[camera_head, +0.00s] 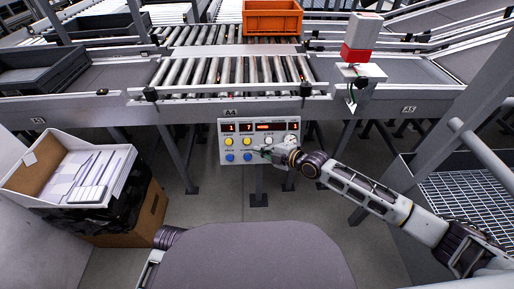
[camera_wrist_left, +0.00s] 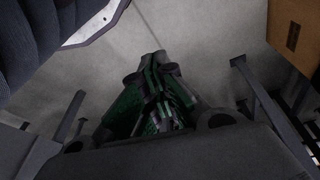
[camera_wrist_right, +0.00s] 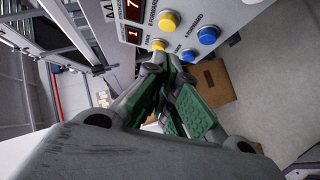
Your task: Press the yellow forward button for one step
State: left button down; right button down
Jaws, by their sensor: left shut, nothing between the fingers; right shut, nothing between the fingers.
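The control panel (camera_head: 259,160) hangs on the conveyor's front side, with red displays on top. Its yellow buttons (camera_head: 230,142) sit in a row above the blue buttons (camera_head: 230,157). My right gripper (camera_head: 262,151) is shut and empty, in front of the panel's lower middle, right of the yellow and blue pairs. Touch cannot be told. My left gripper (camera_wrist_left: 160,62) is shut and empty, low over the floor.
The roller conveyor (camera_head: 230,75) runs behind the panel, with an orange crate (camera_head: 272,20) beyond. A red-and-white device (camera_head: 359,50) stands right of the panel. The floor below the panel is mostly clear.

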pick_arm(q)
jog(key=shift+s+f, duration=0.25)
jog(key=shift+f, duration=0.35)
pick_arm(e)
jog(key=shift+v, duration=1.45)
pick_arm(q)
jog(key=shift+w+r, duration=0.15)
jog(key=shift+r, duration=0.05)
dwell(1.2)
pick_arm(e)
jog(key=shift+m, duration=0.3)
